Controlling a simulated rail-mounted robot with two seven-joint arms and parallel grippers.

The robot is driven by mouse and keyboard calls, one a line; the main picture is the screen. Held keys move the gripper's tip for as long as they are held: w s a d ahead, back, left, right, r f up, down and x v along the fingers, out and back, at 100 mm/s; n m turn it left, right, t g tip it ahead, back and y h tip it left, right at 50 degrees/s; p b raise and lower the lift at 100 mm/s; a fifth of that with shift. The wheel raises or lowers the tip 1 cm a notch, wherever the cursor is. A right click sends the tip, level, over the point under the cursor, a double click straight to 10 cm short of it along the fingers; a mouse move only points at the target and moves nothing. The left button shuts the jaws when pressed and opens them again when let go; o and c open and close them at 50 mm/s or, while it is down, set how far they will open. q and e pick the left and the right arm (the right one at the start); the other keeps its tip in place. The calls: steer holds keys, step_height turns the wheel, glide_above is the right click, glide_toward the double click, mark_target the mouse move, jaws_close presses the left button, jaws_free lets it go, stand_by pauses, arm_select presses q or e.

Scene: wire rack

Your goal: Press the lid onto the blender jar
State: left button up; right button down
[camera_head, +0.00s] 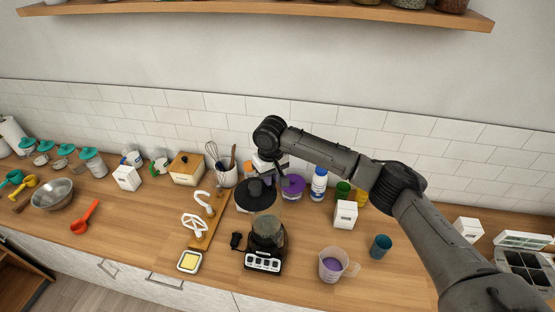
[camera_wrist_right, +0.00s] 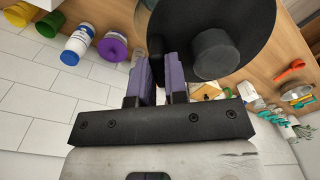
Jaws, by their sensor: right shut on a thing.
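The blender (camera_head: 263,262) stands near the counter's front edge, with a dark base with light buttons and a clear jar (camera_head: 266,226) upright on it. The black round lid (camera_head: 253,194) is over the upper part of the jar and sits off to its left in the head view. Whether it touches the rim I cannot tell. The lid with its round knob (camera_wrist_right: 216,54) fills the top of the right wrist view. My right gripper (camera_wrist_right: 161,75) is shut on the lid's edge; in the head view the gripper (camera_head: 268,172) is partly hidden behind the lid. My left gripper is not in view.
A wooden board with white beater attachments (camera_head: 198,222) lies left of the blender. A measuring jug (camera_head: 333,264) and teal cup (camera_head: 381,246) stand right. Behind are a utensil crock (camera_head: 227,176), a purple-lidded container (camera_head: 293,186) and a white bottle (camera_head: 318,184).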

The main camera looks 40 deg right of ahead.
steer(key=d, duration=0.2)
steer(key=w+d, duration=0.1)
steer(key=d, duration=0.1)
steer(key=shift+d+p, duration=0.1)
steer(key=shift+p, duration=0.3)
steer(key=shift+s+f, duration=0.1)
steer(key=shift+f, duration=0.05)
step_height(320, 180, down, 6)
stand_by(0.5)
steer(key=shift+f, duration=1.05)
stand_by(2.5)
steer(key=c, duration=1.1)
jaws_free()
steer(key=shift+o, duration=0.6)
steer(key=shift+o, duration=1.1)
